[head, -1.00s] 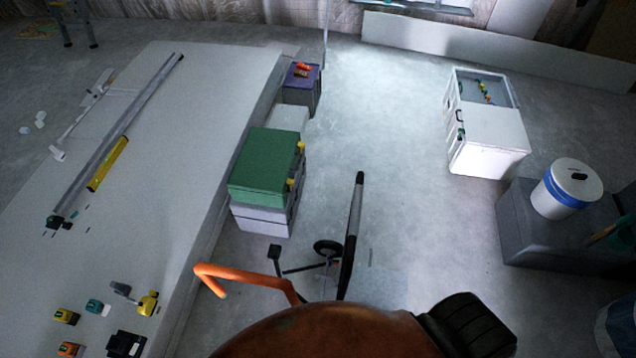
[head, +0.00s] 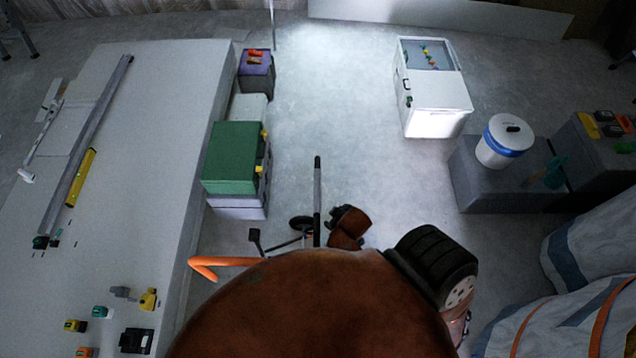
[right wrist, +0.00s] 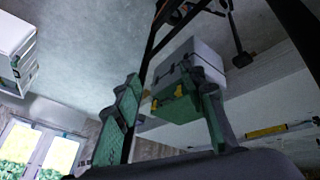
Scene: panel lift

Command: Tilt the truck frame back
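The truck frame shows in the head view as a dark upright bar (head: 317,190) with a small black wheel (head: 301,223) and thin dark legs at its foot. In the right wrist view its dark bar (right wrist: 151,45) runs diagonally between the spread green-padded fingers of my right gripper (right wrist: 165,80), nearer the picture-left finger. That gripper is open; I cannot tell whether it touches the bar. A brown-and-dark arm part is close right of the bar in the head view. The lower frame is hidden by my brown body. My left gripper is not in view.
A green case (head: 232,157) on grey boxes stands beside the long white table (head: 150,190) at left. A white cabinet (head: 436,105) and a white bucket (head: 504,141) on a dark box stand at right. An orange tube (head: 225,262) juts out lower left. Central floor is clear.

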